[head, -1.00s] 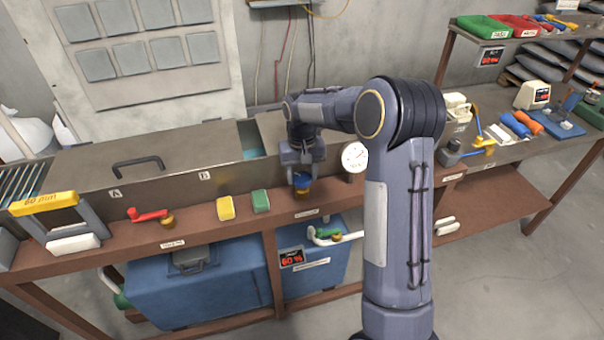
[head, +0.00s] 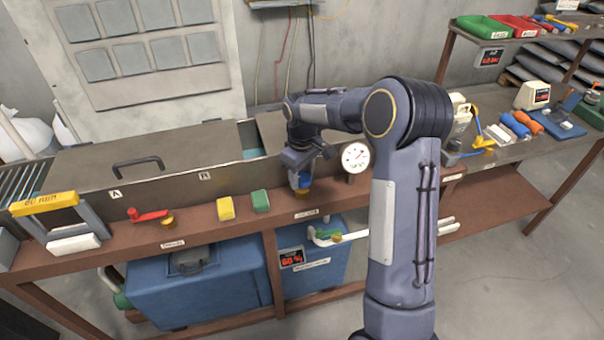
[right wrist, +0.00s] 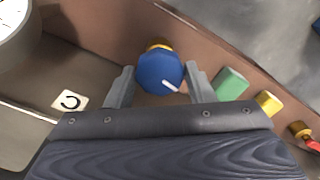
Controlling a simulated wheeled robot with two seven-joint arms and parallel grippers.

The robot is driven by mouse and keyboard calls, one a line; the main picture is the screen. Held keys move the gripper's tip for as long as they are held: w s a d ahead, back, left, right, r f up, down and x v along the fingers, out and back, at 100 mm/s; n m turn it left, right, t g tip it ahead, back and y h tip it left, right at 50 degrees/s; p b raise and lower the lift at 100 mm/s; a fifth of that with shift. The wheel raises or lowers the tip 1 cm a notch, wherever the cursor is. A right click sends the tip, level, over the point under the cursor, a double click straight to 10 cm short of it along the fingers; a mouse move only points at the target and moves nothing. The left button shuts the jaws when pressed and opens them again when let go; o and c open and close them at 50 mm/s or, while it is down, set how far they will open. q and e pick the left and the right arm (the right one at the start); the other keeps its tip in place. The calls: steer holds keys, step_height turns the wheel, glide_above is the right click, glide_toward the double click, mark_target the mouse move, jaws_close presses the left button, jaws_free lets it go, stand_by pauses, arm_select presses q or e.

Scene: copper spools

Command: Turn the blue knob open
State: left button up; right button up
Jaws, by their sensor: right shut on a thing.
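The blue knob (right wrist: 160,72) has a white pointer line and sits on a brass fitting on the brown front ledge. In the right wrist view it lies between the two fingers of my right gripper (right wrist: 158,82), which is shut on it. In the head view the right gripper (head: 302,180) comes down over the knob from above, and only a little blue of the knob (head: 304,183) shows below it. My left gripper is not in view.
A white dial gauge (head: 355,157) stands just right of the knob. Green (head: 260,201) and yellow (head: 226,208) blocks sit left of it, then a red-handled valve (head: 148,215). A lidded metal tank (head: 150,185) runs behind the ledge.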

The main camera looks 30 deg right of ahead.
mark_target(302, 176)
steer(key=shift+w, duration=0.1)
stand_by(0.4)
steer(key=o, duration=1)
steer(key=shift+c, duration=0.2)
step_height(302, 176, up, 7)
steer(key=shift+r+b, duration=0.15)
steer(key=shift+b, duration=0.2)
steer(key=shift+r, duration=0.3)
